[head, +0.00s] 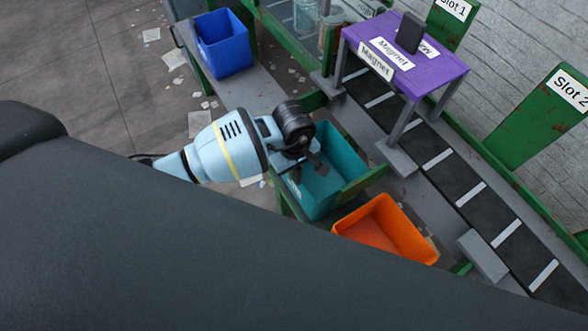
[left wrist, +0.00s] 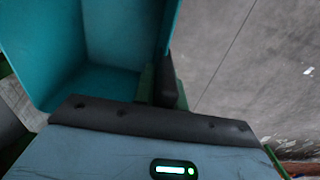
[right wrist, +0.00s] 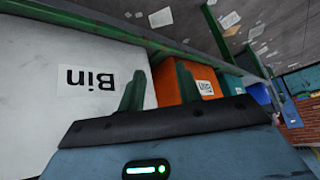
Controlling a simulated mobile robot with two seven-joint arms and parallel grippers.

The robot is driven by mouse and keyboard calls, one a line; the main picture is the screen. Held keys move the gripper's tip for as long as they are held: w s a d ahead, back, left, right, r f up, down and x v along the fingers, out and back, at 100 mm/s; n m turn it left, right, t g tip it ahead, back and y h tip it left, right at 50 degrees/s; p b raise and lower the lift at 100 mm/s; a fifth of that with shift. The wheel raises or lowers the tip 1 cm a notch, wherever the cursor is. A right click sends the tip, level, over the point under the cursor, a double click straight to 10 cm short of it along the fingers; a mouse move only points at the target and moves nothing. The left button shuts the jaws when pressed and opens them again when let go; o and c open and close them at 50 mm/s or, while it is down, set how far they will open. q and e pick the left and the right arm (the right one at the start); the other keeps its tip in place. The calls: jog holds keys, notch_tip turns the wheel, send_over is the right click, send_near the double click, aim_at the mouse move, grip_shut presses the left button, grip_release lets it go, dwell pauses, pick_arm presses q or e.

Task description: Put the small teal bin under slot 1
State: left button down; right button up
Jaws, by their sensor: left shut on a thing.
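The small teal bin (head: 345,160) stands upright between the blue and orange bins in the head view. My left gripper (head: 312,165) is over its left side and shut on its wall. In the left wrist view the teal bin (left wrist: 110,35) fills the upper left, its wall at the fingers (left wrist: 160,85). I cannot tell whether its base is off the shelf. The Slot 1 sign (head: 455,8) is on a green panel at the top, partly cut off. My right gripper (right wrist: 160,88) shows in its wrist view, fingers apart with nothing between them, before the bins.
An orange bin (head: 385,230) is close to the right of the teal bin. A blue bin (head: 222,43) stands on the grey shelf (head: 245,90). A purple magnet table (head: 440,72) stands over the belt (head: 440,160). The Slot 2 sign (head: 572,90) is at right. A white bin (right wrist: 65,60) shows in the right wrist view.

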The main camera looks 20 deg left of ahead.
pick_arm(q)
jog(key=shift+f, duration=0.45)
jog(key=shift+f, duration=0.2)
jog(key=c, duration=1.5)
grip_release()
jog(key=shift+o, duration=0.2)
jog(key=shift+r, duration=0.15)
notch_tip(320, 180, up, 12)
jog(key=shift+r+p, duration=0.1)
jog(key=shift+p, duration=0.4)
